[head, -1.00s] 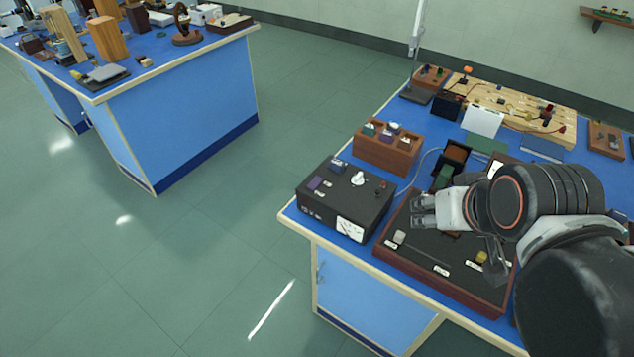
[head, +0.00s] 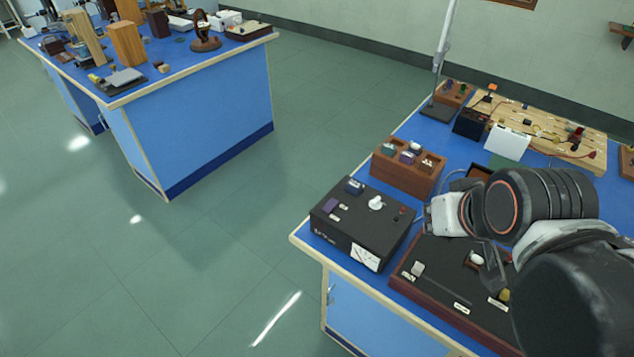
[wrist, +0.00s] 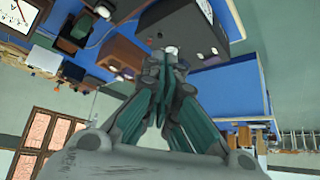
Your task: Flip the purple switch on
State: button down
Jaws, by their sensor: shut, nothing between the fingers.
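The purple switch (head: 331,205) sits on the left part of the top of a black box (head: 350,232) in the head view. A blue switch (head: 354,187) lies behind it, and a white knob (head: 376,202) is to its right. My gripper (head: 429,215) is just beyond the box's right edge, apart from the purple switch. In the wrist view its fingers (wrist: 168,62) are shut and empty, with the box (wrist: 190,32) beyond them.
A dark wood-edged tray (head: 408,291) with small controls lies right of the box. A wooden block with coloured switches (head: 407,183) stands behind the box. A metal stand (head: 440,70) rises farther back. Open floor lies left of the bench.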

jog(key=w+a+r+n+g+p, duration=0.1)
jog(key=w+a+r+n+p, duration=0.1)
jog(key=w, duration=0.4)
jog(key=w+a+r+n+g+p, duration=0.1)
jog(key=w+a+r+n+p, duration=0.15)
jog(key=w, duration=0.25)
jog(key=n+g+h+p, duration=0.1)
jog(key=n+g+p, duration=0.3)
jog(key=n+p, duration=0.15)
send_over(329, 201)
jog(key=s+a, duration=0.1)
jog(key=a, duration=0.1)
notch_tip(329, 201, down, 6)
jog(key=shift+d, duration=0.2)
jog(key=shift+f, duration=0.15)
jog(key=f+b, duration=0.1)
jog(key=f, duration=0.3)
jog(key=w+f+b, duration=0.1)
jog(key=f+b, duration=0.1)
jog(key=f, duration=0.3)
jog(key=d+f+b, duration=0.1)
jog(key=f, duration=0.3)
jog(key=shift+w+d+f+b, duration=0.1)
jog(key=shift+w+f+b, duration=0.1)
jog(key=shift+f+b, duration=0.15)
